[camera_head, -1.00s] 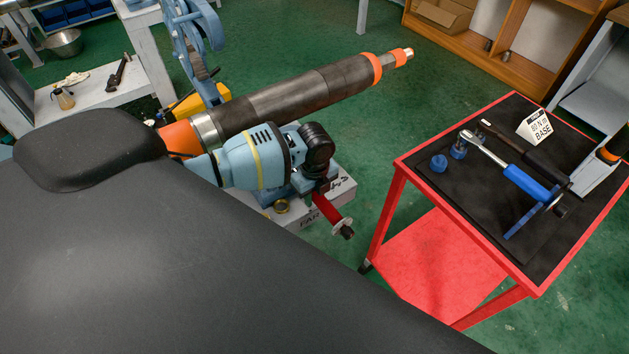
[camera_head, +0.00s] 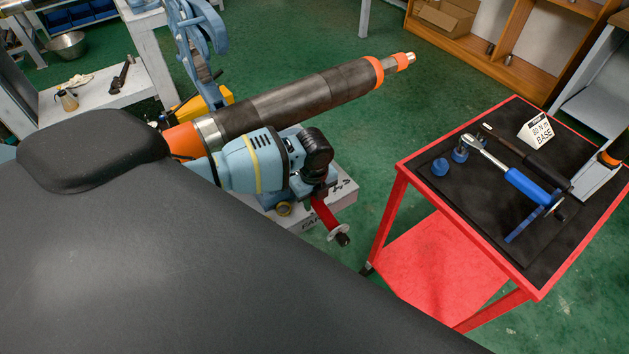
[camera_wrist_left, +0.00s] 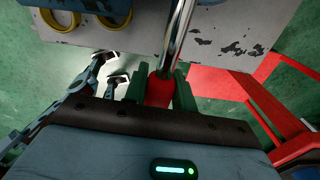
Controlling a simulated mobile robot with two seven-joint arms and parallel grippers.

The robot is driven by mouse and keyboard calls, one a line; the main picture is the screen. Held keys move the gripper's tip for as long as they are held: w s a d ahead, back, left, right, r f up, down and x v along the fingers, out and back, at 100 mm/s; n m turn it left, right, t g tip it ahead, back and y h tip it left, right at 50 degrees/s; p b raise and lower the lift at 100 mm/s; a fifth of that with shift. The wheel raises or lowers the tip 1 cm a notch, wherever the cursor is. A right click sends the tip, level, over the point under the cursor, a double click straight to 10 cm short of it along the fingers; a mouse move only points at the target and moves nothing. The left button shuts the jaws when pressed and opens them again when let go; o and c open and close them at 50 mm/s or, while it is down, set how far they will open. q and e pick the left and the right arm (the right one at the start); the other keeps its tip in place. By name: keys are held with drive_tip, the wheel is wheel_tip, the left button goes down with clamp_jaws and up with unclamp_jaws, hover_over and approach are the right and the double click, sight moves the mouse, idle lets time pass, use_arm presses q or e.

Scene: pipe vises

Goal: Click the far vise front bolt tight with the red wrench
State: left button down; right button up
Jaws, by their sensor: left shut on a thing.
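The red wrench (camera_head: 323,211) shows as a short red handle with a disc and dark end cap, beside the far vise base. In the left wrist view my left gripper (camera_wrist_left: 160,78) has its green fingers shut around the red grip, and a chrome shaft (camera_wrist_left: 180,38) runs from it toward the vise. In the head view my left gripper (camera_head: 314,190) sits below the black wrist joint, its fingers mostly hidden. The far vise's white base (camera_head: 342,192) carries partly covered lettering. The wrench head and front bolt are hidden. My right gripper is not visible.
A red cart (camera_head: 400,172) stands right, holding a blue-handled wrench (camera_head: 525,185), blue sockets (camera_head: 440,166) and a sign (camera_head: 537,130). A dark pipe (camera_head: 310,98) with orange bands extends behind my left arm. Green floor lies open between vise and cart.

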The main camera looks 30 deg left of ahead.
use_arm(q)
drive_tip(key=shift+s+a+f, duration=0.1)
drive_tip(key=shift+s+f, duration=0.05)
drive_tip(key=shift+s, duration=0.15)
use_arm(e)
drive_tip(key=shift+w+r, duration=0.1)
use_arm(q)
drive_tip(key=shift+w+d+n, duration=0.25)
drive_tip(key=shift+w+n, duration=0.05)
drive_tip(key=shift+w, duration=0.25)
drive_tip(key=shift+w+d+n, duration=0.2)
drive_tip(key=shift+w+n, duration=0.2)
drive_tip(key=shift+w, duration=0.15)
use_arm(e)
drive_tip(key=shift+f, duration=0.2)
use_arm(q)
drive_tip(key=shift+r, duration=0.25)
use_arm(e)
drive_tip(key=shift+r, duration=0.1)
use_arm(q)
drive_tip(key=shift+w+r+p, duration=0.1)
drive_tip(key=shift+r+p, duration=0.9)
drive_tip(key=shift+r, duration=1.2)
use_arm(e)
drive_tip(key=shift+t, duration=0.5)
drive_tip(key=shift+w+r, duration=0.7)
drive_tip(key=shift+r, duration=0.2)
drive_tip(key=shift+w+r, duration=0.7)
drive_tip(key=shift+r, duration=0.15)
